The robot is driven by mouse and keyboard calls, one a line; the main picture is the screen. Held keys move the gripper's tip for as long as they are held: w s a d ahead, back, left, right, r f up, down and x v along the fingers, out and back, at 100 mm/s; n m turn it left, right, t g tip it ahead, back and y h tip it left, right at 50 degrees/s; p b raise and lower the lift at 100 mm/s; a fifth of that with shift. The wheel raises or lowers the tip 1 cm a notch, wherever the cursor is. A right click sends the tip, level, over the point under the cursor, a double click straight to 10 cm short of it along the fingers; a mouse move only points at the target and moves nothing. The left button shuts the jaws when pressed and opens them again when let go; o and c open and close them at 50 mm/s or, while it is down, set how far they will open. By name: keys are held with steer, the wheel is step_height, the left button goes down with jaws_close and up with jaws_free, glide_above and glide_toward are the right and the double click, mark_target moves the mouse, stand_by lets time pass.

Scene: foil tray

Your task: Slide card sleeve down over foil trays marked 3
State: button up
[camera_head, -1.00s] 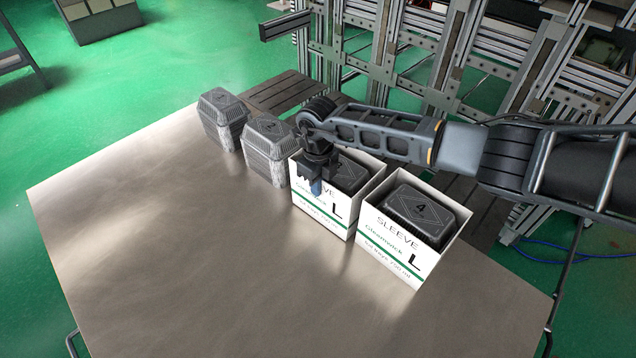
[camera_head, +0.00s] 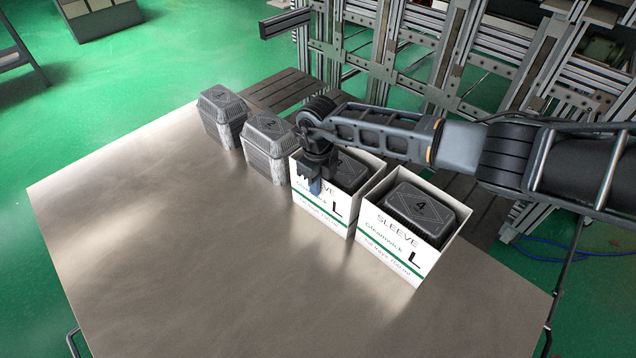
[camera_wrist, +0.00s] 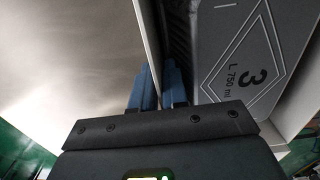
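A white card sleeve (camera_head: 322,212) with a green stripe and an "L" stands around the dark foil trays marked 3 (camera_wrist: 251,78). In the head view the trays' lid (camera_head: 350,176) lies inside the sleeve's rim, partly hidden by my arm. My gripper (camera_head: 316,186) points down at the sleeve's near wall, towards its left end. In the wrist view its blue fingers (camera_wrist: 159,88) straddle that wall, one outside and one inside between wall and trays. They look shut on it. The sleeve looks upright; its lower edge appears to rest on the table.
Right of it stands a similar sleeve (camera_head: 392,246) around trays marked 4 (camera_head: 421,212). Two unsleeved tray stacks stand to the left, one close by (camera_head: 267,146) and one farther off (camera_head: 222,118). The front and left of the metal table (camera_head: 190,250) are clear.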

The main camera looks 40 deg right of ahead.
steer(key=o, duration=0.4)
steer(key=shift+c, duration=0.2)
step_height(320, 180, up, 8)
steer(key=shift+f, duration=0.15)
stand_by(0.5)
